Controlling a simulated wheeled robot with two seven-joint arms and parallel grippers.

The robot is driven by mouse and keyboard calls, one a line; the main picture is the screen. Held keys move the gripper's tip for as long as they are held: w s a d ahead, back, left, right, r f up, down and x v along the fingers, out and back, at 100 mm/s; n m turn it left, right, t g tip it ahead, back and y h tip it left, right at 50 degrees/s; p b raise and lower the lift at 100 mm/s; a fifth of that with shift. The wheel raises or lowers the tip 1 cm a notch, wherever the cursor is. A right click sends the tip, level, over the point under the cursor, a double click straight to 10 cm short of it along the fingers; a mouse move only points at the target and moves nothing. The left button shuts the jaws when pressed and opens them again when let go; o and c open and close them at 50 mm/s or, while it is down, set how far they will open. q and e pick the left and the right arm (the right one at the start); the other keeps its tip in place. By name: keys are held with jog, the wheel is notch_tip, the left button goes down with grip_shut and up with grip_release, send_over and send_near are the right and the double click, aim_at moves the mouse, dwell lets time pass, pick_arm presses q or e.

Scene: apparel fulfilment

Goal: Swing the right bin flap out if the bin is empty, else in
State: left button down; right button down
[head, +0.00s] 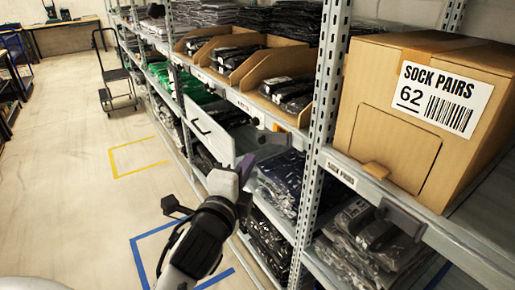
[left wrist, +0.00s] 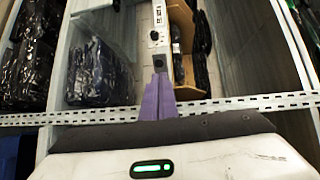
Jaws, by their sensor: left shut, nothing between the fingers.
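A white flap with a black check mark (head: 209,131) sticks out from the shelf front below the cardboard bins in the head view. The rightmost open cardboard bin (head: 272,78) on that shelf holds black wrapped packs (head: 290,92), so it is not empty. My left gripper (head: 247,165) is near the flap's lower right end, its purple fingers shut and empty; I cannot tell whether they touch it. In the left wrist view the closed fingers (left wrist: 158,97) point toward a small dark block (left wrist: 158,63) on the white shelf rail. My right gripper is not in view.
Packed garments fill the lower shelves (head: 283,180). A dark hand cart (head: 117,85) stands on the aisle floor, which is otherwise largely clear around the yellow and blue markings.

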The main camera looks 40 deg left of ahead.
aim_at(262, 141)
pick_arm(q)
jog(key=x, duration=0.8)
jog(key=shift+w+a, duration=0.1)
jog(key=shift+w, duration=0.3)
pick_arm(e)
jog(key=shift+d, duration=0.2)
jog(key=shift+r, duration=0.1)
